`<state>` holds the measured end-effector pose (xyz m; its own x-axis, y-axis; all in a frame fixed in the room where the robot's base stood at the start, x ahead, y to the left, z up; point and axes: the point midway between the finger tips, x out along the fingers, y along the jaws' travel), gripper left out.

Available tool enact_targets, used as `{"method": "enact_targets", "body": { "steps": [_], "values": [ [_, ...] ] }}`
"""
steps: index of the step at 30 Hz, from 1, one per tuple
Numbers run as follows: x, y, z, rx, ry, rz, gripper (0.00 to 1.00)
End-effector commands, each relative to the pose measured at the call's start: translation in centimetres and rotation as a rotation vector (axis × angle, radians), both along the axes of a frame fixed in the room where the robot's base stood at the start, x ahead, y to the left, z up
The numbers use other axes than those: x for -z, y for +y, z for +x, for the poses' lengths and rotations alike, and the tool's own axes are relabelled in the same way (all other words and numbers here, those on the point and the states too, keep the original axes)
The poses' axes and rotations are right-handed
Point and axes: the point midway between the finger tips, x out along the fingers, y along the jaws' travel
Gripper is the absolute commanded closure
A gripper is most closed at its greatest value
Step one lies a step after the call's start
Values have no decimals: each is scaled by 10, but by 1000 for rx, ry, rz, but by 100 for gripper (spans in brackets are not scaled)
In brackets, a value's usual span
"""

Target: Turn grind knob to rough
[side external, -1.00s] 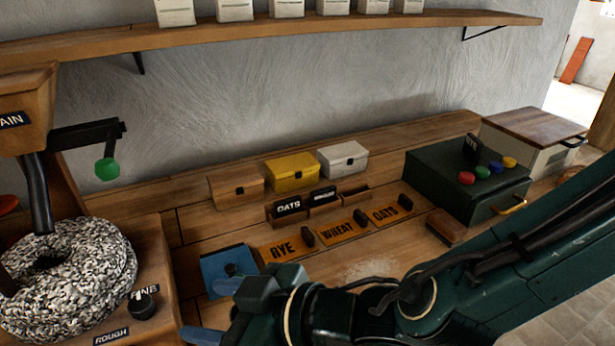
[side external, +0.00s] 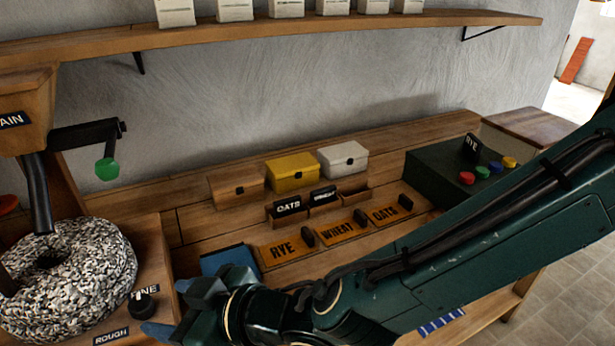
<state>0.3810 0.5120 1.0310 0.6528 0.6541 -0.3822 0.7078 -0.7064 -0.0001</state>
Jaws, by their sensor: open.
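The grind knob (side external: 144,304) is a small black knob on the wooden mill base at the lower left. The "ROUGH" label (side external: 111,336) lies in front and to the left of it. A second label, ending in "NE" (side external: 149,292), is just behind the knob and partly hidden by it. The knob's exact pointing direction is too small to tell. My gripper (side external: 172,306) is open and just right of the knob, with its blue-grey fingers toward it. I see no clear contact between them.
The speckled millstone (side external: 105,265) stands left of the knob. A crank with a green handle (side external: 107,169) hangs above. A blue block (side external: 229,257) lies behind my gripper, partly hidden. Wooden plates marked RYE, WHEAT and OATS (side external: 338,232) and a dark green box (side external: 428,180) are on the bench.

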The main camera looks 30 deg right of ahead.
Motion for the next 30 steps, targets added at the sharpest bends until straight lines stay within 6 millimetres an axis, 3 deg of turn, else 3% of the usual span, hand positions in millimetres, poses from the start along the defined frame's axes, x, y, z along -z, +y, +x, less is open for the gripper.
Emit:
{"method": "enact_targets", "body": {
  "steps": [15, 30],
  "values": [
    [22, 36, 37, 0, 0, 0, 47],
    [26, 43, 44, 0, -1, -1, 47]
  ]
}}
